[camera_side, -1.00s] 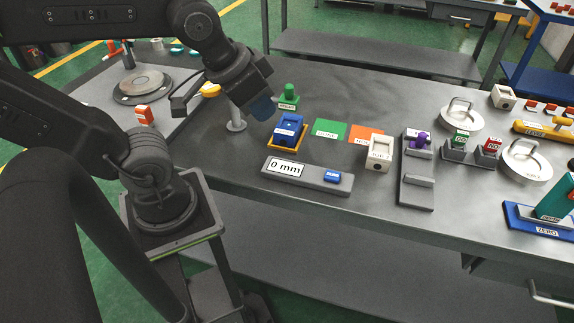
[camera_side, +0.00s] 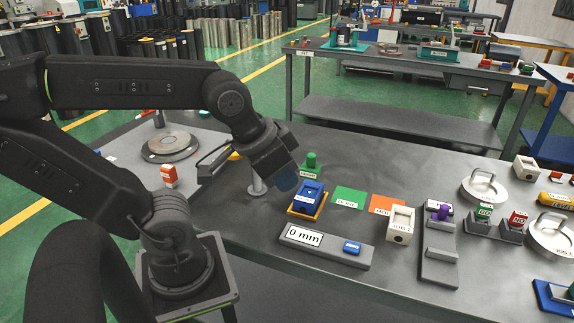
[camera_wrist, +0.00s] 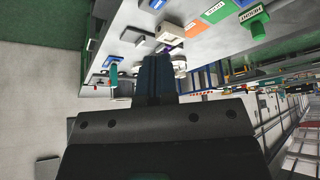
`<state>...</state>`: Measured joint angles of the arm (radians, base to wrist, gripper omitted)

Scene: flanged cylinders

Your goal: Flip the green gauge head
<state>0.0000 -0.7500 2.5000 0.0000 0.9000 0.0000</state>
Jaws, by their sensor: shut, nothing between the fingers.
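The green gauge head (camera_side: 311,168), a small block with a round knob on top and a white label, stands upright on the bench behind the blue block (camera_side: 308,196). In the wrist view a green knobbed piece (camera_wrist: 252,18) with a label shows at the upper right, apart from the fingers. My gripper (camera_side: 286,181) is in the air to the left of the green gauge head, with its bluish fingertips partly blurred against the bench. In the wrist view my gripper's fingers (camera_wrist: 156,72) are together with nothing between them.
Green (camera_side: 349,198) and orange (camera_side: 386,204) mats lie right of the blue block. A white block (camera_side: 400,226), a "0 mm" plate (camera_side: 303,237) and a grey stand (camera_side: 438,270) are nearby. A grey post (camera_side: 257,184) stands close to my gripper.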

